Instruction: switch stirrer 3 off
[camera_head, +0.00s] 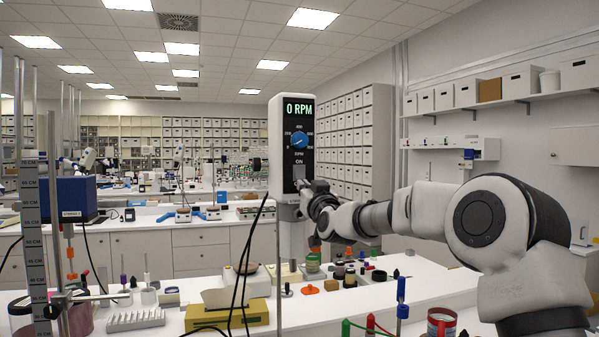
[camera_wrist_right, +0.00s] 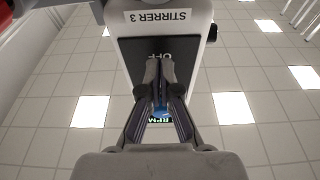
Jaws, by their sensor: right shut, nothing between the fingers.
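Stirrer 3 (camera_head: 293,112) is a tall white unit with a dark front panel on an upright post. Its green display (camera_head: 300,107) reads "0 RPM". Below it are a blue knob (camera_head: 299,139) and the word "ON". In the right wrist view, its label (camera_wrist_right: 163,16) reads "STIRRER 3" and the panel (camera_wrist_right: 130,47) shows "OFF" just beyond my fingertips. My right gripper (camera_head: 306,186) is shut and empty, its tips at the lower panel; it also shows in the wrist view (camera_wrist_right: 160,66). The switch is hidden behind the fingers; I cannot tell its position or whether they touch it. My left gripper is out of view.
A yellow-based device (camera_head: 228,316) and a white rack (camera_head: 135,320) stand on the white bench. Several jars and small coloured items sit beyond the post. A red-rimmed jar (camera_head: 441,322) is at the front right. Dark cables hang left of the post. A ruled upright (camera_head: 30,220) stands far left.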

